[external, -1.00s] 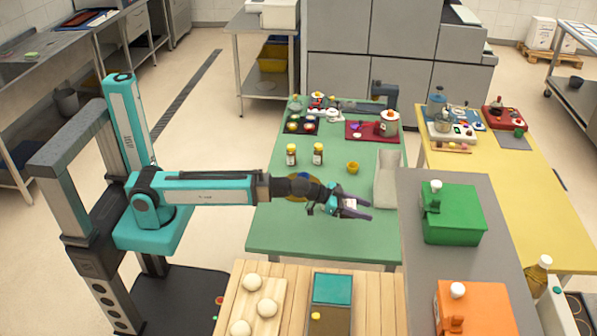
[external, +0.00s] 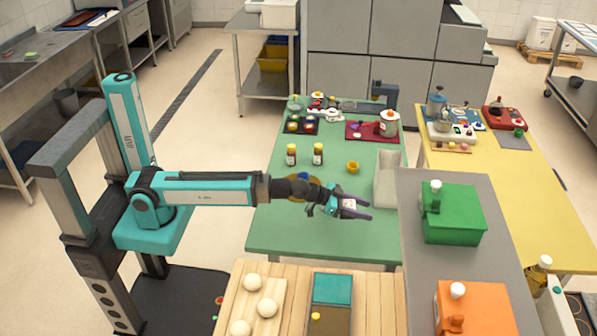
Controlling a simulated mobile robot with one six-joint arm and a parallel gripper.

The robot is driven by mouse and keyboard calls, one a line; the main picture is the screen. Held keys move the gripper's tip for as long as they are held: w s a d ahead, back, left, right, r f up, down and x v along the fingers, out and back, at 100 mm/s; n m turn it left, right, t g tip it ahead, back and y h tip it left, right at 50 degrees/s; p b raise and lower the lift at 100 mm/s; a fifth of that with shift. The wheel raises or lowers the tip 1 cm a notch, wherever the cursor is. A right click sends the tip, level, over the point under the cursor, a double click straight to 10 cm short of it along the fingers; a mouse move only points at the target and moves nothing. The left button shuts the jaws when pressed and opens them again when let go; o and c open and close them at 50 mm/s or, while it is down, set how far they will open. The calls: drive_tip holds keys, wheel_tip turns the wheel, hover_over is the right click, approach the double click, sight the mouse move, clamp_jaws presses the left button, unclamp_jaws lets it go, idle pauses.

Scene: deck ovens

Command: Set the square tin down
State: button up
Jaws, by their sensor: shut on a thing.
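My gripper (external: 360,209) is over the near half of the green table (external: 300,243). Its dark fingers point right. They are shut on a small whitish thing with a reddish mark, taken to be the square tin (external: 348,204). Most of the tin is hidden by the fingers and the wrist. I cannot tell from this view whether the tin touches the table top or hangs above it.
A long white bin (external: 388,178) stands right of the gripper. A small yellow cup (external: 352,167) and two yellow-lidded jars (external: 318,154) stand behind it. A brown round thing (external: 296,180) is partly hidden by my arm. The table's near part is clear.

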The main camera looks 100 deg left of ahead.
drive_tip(key=a+f+n+y+b, duration=0.2)
drive_tip(key=a, duration=0.1)
drive_tip(key=a+f+n+y+b, duration=0.1)
drive_tip(key=a+y, duration=0.1)
drive_tip(key=shift+s+a+g, duration=0.2)
drive_tip(key=shift+a+g, duration=0.05)
drive_tip(key=shift+g, duration=0.15)
drive_tip(key=shift+f+b, duration=0.45)
drive_tip(key=shift+b, duration=0.2)
drive_tip(key=shift+w+d+f+b, duration=0.15)
drive_tip(key=shift+d+f+b, duration=0.1)
drive_tip(key=shift+f+b, duration=0.1)
drive_tip(key=shift+w+a+f+p, duration=0.25)
drive_tip(key=shift+w+a+p, duration=0.2)
drive_tip(key=shift+w, duration=2.2)
drive_tip(key=shift+w+a+f+p, duration=0.2)
drive_tip(key=shift+w+a+p, duration=0.25)
drive_tip(key=shift+w, duration=2.15)
drive_tip(key=shift+w+a+f+p, duration=0.3)
drive_tip(key=shift+w+p, duration=0.25)
drive_tip(key=shift+w, duration=2.1)
